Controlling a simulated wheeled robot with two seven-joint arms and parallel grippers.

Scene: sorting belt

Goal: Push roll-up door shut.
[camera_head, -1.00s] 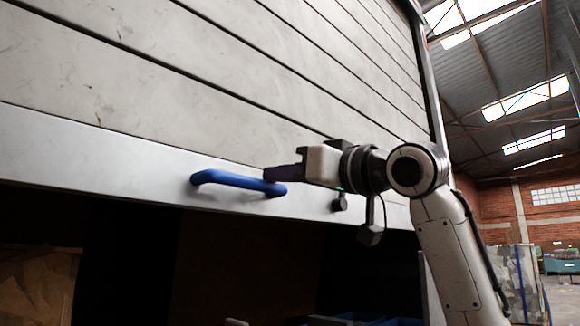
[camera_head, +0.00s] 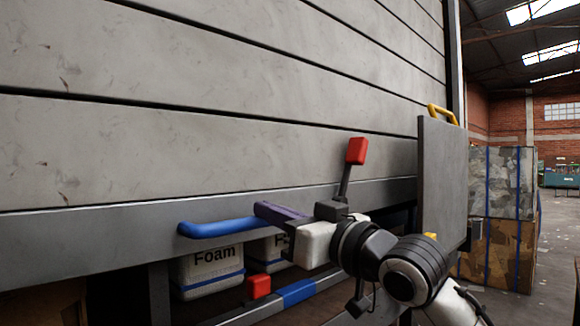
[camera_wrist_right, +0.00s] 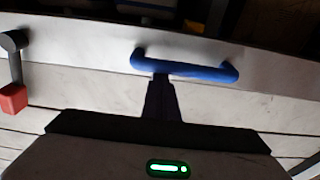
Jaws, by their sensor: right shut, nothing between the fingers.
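The grey roll-up door (camera_head: 200,140) has wide slats and is partly down; its bottom bar (camera_head: 90,240) is above an open gap. A blue handle (camera_head: 215,228) is fixed to that bar; it also shows in the right wrist view (camera_wrist_right: 200,70). My right gripper (camera_head: 268,211) is shut and empty. Its purple fingers are at the right end of the handle in the head view, and at the handle's edge in the wrist view (camera_wrist_right: 161,85). Whether they touch it I cannot tell. My left gripper is not in view.
A white bin labelled "Foam" (camera_head: 212,272) shows in the gap under the door. A red-knobbed lever (camera_head: 356,152) stands close by my right gripper. A grey panel (camera_head: 443,185) with a yellow handle (camera_head: 442,114) is to the right, with stacked boxes (camera_head: 500,220) behind it.

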